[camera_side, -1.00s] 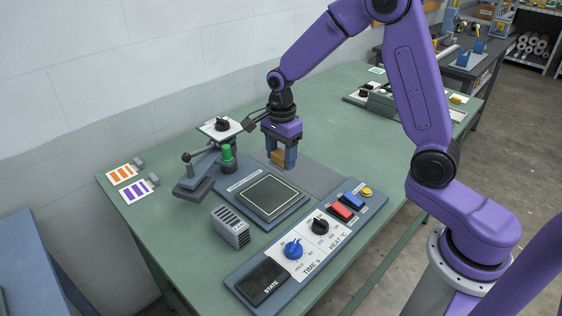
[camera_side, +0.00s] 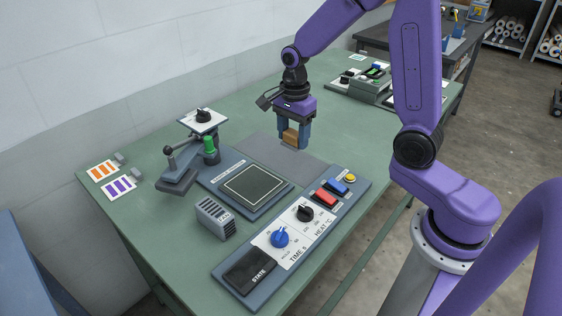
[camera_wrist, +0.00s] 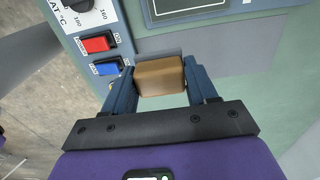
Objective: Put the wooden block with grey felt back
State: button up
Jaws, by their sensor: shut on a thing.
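The wooden block (camera_side: 290,136) is brown and held between the two blue fingers of my gripper (camera_side: 293,143). In the wrist view the block (camera_wrist: 160,76) sits between both fingers (camera_wrist: 160,82), which press on its left and right sides. In the side view the gripper points down, with the block over or near the far right part of a flat grey area (camera_side: 283,162) on the green table. I cannot tell its exact height.
The press plate (camera_side: 252,186) lies left of the gripper, with a lever arm and green knob (camera_side: 210,147) behind it. A control panel (camera_side: 298,232) with dials and red and blue switches runs along the front. A slotted grey box (camera_side: 215,218) stands nearby.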

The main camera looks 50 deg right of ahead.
jog(key=s+d, duration=0.4)
jog(key=s, duration=0.1)
send_over(286, 159)
jog(key=f, duration=0.8)
jog(key=shift+s+a+f, duration=0.15)
jog(key=shift+s+f, duration=0.1)
jog(key=shift+f, duration=0.15)
jog(key=shift+w+f, duration=0.2)
jog(key=shift+f, duration=1.55)
jog(key=shift+f, duration=0.2)
jog(key=o, duration=1)
jog(key=shift+r, duration=0.1)
